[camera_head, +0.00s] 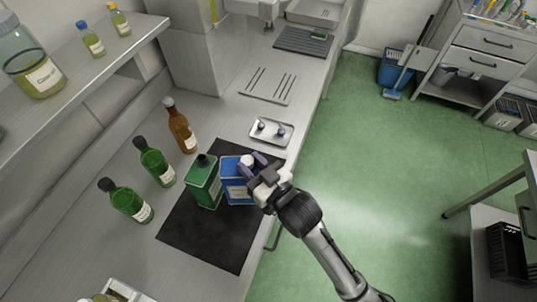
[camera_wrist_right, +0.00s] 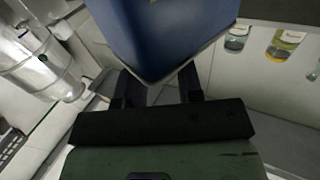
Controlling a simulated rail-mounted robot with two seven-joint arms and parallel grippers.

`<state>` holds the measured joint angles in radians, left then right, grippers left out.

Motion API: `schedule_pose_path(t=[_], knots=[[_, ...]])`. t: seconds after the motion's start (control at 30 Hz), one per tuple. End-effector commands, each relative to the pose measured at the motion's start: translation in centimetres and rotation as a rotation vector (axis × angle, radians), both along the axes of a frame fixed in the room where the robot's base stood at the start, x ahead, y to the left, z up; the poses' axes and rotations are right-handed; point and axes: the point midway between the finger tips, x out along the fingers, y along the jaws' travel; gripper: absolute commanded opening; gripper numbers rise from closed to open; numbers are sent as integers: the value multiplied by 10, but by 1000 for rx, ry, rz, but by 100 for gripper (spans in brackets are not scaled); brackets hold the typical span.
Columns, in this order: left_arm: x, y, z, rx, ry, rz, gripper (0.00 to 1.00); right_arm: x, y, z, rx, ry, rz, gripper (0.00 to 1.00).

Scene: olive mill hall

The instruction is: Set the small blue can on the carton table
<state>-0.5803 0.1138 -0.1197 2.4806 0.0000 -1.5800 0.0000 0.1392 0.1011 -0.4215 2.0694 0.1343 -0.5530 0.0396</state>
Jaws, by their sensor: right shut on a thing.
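The small blue can (camera_head: 234,188) is a boxy can with a pale cap and a light label. It is right beside a green can (camera_head: 204,184), over the black mat (camera_head: 213,238) on the steel counter. My right gripper (camera_head: 254,165) is shut on the blue can near its top. In the right wrist view the blue can (camera_wrist_right: 170,35) fills the upper middle, between my right gripper's fingers (camera_wrist_right: 160,90). I cannot tell if its base touches the mat. My left gripper is not in view. I cannot tell which table is the carton table.
Green bottles (camera_head: 130,202) and a brown bottle (camera_head: 180,128) stand left of the mat. A small metal tray (camera_head: 284,143) lies behind it. A table (camera_head: 490,188) shows at the right edge. Green floor (camera_head: 375,170) is open between counter and table.

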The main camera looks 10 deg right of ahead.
Motion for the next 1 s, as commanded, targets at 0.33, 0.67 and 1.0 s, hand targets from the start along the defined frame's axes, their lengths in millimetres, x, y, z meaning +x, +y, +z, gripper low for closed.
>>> schedule_pose_path(t=[0.33, 0.67, 1.0], knots=[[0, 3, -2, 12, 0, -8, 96, 0, 16, -8, 2, -8, 0, 0], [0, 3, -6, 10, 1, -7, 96, 0, 16, -42, 2, -7, 0, 0], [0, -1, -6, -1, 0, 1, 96, 0, 16, -46, 3, -8, 1, 0]])
